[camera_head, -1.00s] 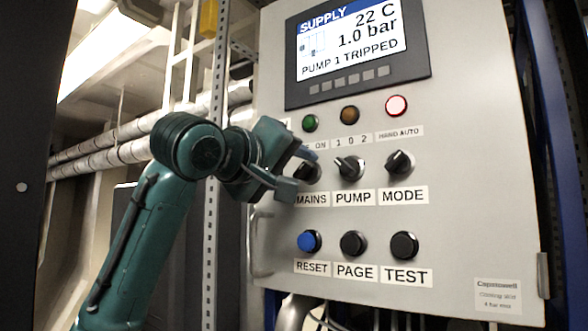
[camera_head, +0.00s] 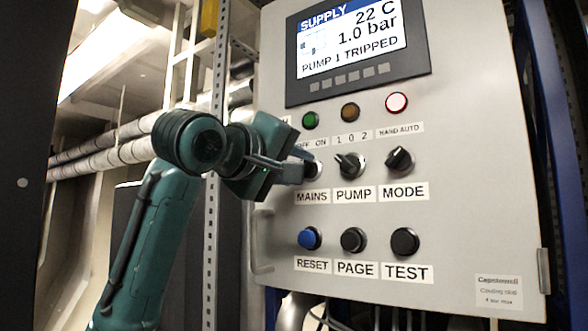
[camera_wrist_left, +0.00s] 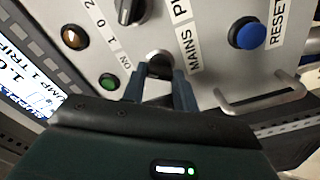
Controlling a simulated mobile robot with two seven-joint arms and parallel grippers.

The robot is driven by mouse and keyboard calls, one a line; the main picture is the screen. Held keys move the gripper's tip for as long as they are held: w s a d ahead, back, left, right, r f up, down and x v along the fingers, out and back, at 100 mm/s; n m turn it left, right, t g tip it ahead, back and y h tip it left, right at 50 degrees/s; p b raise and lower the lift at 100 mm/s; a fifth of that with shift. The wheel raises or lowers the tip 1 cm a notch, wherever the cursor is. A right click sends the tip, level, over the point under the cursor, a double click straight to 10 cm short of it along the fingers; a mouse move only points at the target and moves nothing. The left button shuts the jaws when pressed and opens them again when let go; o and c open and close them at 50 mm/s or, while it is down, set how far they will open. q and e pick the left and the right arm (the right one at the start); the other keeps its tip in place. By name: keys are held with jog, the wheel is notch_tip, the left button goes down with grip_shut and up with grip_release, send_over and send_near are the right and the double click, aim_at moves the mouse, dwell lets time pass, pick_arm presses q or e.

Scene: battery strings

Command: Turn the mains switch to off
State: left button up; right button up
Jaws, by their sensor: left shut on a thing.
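The mains switch (camera_head: 314,168) is a dark rotary knob above the MAINS label (camera_head: 312,196), at the left end of the switch row on the grey panel. My left gripper (camera_head: 306,170) is at the switch with its fingers shut on it. In the left wrist view the two fingers (camera_wrist_left: 160,88) sit on either side of the mains switch (camera_wrist_left: 159,62). The fingers hide most of the knob, so which way it points cannot be told. The OFF and ON marks above it are partly covered. My right gripper is not in view.
The pump switch (camera_head: 349,165) and mode switch (camera_head: 399,161) are close to the right. Below are the blue reset button (camera_head: 310,238) and black page (camera_head: 353,240) and test (camera_head: 404,242) buttons. A screen (camera_head: 352,45) reads PUMP 1 TRIPPED. A panel handle (camera_head: 260,241) is at lower left.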

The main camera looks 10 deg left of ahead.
pick_arm(q)
jog(key=shift+n+b, duration=0.65)
jog(key=shift+n, duration=7.15)
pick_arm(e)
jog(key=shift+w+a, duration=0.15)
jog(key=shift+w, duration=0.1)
pick_arm(q)
jog(key=shift+n, duration=0.3)
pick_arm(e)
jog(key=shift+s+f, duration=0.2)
pick_arm(q)
jog(key=o, duration=1)
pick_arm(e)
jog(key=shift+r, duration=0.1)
